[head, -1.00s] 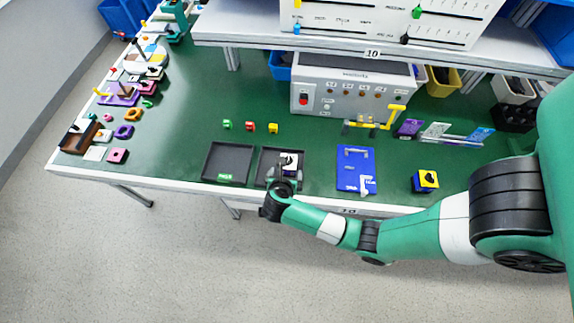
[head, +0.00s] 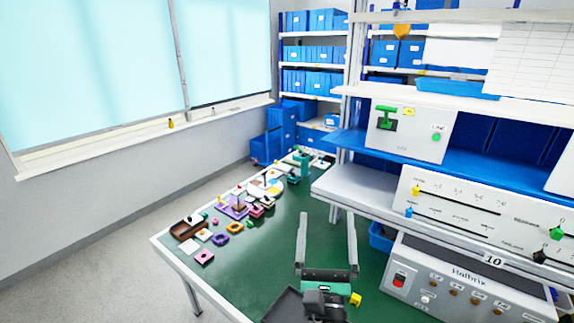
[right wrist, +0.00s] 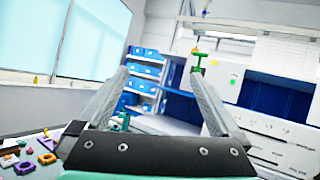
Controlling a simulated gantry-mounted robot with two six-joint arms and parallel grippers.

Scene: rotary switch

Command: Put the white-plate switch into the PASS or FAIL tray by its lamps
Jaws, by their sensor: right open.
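My right gripper (head: 327,218) is raised over the bench with its two fingers pointing away from me, wide apart and empty. In the right wrist view its open fingers (right wrist: 160,74) have only the room and shelves beyond them. A dark tray (head: 280,306) shows in part at the bottom of the head view, partly behind my gripper; its label cannot be read. The white-plate switch is not visible in either current view. The grey test box (head: 462,290) with a red switch and several round amber parts stands at the right, cut off below. My left gripper is out of view.
A yellow block (head: 355,299) lies right of my gripper. Several coloured parts and a brown tray (head: 186,228) crowd the bench's left end. A grey shelf (head: 400,205) overhangs the back right. Green bench top (head: 250,265) is clear left of my gripper.

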